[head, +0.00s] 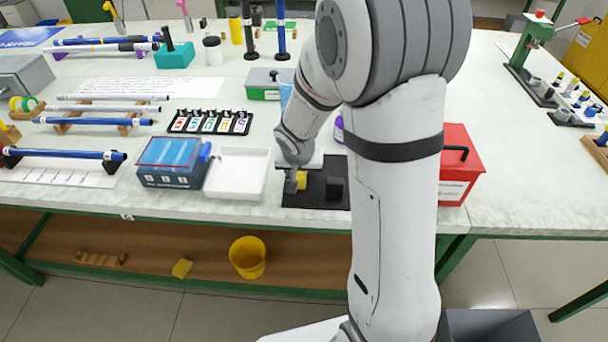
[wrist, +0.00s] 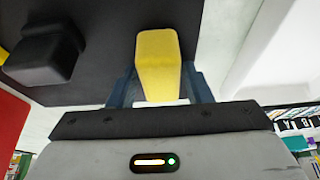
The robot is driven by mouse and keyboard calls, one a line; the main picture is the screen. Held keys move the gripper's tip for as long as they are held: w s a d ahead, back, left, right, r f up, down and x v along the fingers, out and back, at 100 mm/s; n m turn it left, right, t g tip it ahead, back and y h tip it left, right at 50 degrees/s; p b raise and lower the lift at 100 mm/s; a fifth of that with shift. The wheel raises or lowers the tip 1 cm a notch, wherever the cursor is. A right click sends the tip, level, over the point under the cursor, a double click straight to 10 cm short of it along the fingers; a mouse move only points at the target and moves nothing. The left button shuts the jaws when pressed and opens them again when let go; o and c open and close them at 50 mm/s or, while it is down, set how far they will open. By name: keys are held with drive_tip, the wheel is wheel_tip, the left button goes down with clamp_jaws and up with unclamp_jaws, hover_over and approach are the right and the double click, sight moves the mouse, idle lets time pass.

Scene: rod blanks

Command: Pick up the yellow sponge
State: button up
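A yellow sponge (head: 301,180), block-shaped, is at the black mat (head: 318,196) near the front edge of the bench. In the wrist view the sponge (wrist: 158,62) sits between the two fingers of my gripper (wrist: 159,85), with no clear gap on either side. My gripper (head: 296,182) points down over the mat in the head view, one grey finger against the sponge's left side. The gripper appears shut on the sponge. I cannot tell whether the sponge touches the mat or is slightly above it.
A black block (head: 333,188) stands just right of the sponge. A white tray (head: 236,174) is to the left and a red box (head: 460,165) to the right. Another yellow block (head: 182,268) and a yellow bucket (head: 247,257) are below the bench top.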

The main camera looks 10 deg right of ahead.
drive_tip(key=c, duration=0.7)
wheel_tip(320, 180, up, 10)
drive_tip(key=shift+r+p, duration=0.1)
drive_tip(key=shift+p, duration=0.9)
drive_tip(key=o, duration=0.3)
drive_tip(key=shift+c, duration=1.2)
drive_tip(key=shift+f, duration=0.2)
